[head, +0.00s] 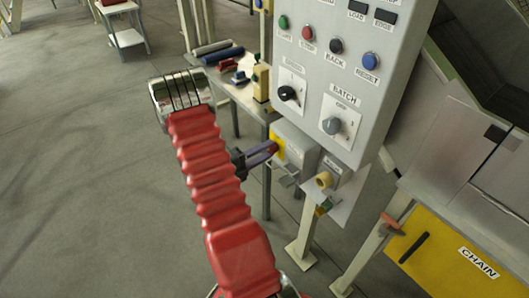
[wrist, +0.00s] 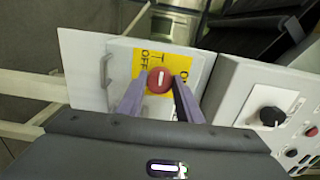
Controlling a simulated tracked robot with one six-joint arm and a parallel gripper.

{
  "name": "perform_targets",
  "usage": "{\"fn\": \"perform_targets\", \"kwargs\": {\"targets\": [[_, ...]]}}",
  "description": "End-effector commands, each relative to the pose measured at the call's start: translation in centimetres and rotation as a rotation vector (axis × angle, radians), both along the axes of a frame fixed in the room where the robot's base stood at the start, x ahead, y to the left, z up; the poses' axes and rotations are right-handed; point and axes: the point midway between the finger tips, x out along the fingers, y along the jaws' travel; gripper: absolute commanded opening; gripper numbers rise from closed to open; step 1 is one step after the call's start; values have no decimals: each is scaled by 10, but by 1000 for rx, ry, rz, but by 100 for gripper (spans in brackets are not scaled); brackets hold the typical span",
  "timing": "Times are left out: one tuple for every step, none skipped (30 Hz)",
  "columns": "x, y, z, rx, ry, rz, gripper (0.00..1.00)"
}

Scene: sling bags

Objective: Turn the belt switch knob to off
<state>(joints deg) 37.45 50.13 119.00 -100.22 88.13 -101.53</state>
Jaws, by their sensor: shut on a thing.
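The red round knob (wrist: 160,80) sits on a yellow plate (wrist: 176,60) on a grey switch box, with an OFF label beside it. A white bar on its face runs roughly up and down in the wrist view. My gripper (wrist: 158,88) has its two purple fingers on either side of the knob, shut on it. In the head view my gripper (head: 272,148) reaches from the left to the yellow plate (head: 278,143), and the fingers partly hide the knob.
The tall grey control panel (head: 369,101) with buttons and two black and grey selector knobs stands just above the switch box. A tan knob (head: 323,180) is to its right. A yellow CHAIN cover (head: 450,262) is at lower right. Open floor lies left.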

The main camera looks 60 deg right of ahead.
Motion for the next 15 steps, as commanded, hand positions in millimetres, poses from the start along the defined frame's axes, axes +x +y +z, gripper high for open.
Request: {"fn": "perform_targets", "kwargs": {"targets": [[3,0,-3,7,-1,10,33],[3,0,-3,6,-1,10,36],[3,0,-3,6,-1,9,38],[3,0,-2,5,-1,8,40],[2,0,-2,5,-1,8,42],[2,0,-2,5,-1,7,45],[2,0,-2,4,-1,6,47],[2,0,-2,4,-1,5,50],[1,0,-2,4,-1,4,51],[1,0,-2,3,0,4,51],[1,0,-1,3,0,3,51],[1,0,-1,3,0,3,51],[1,0,-1,3,0,3,51],[0,0,-1,3,0,2,51],[0,0,-1,2,0,2,51]]}}
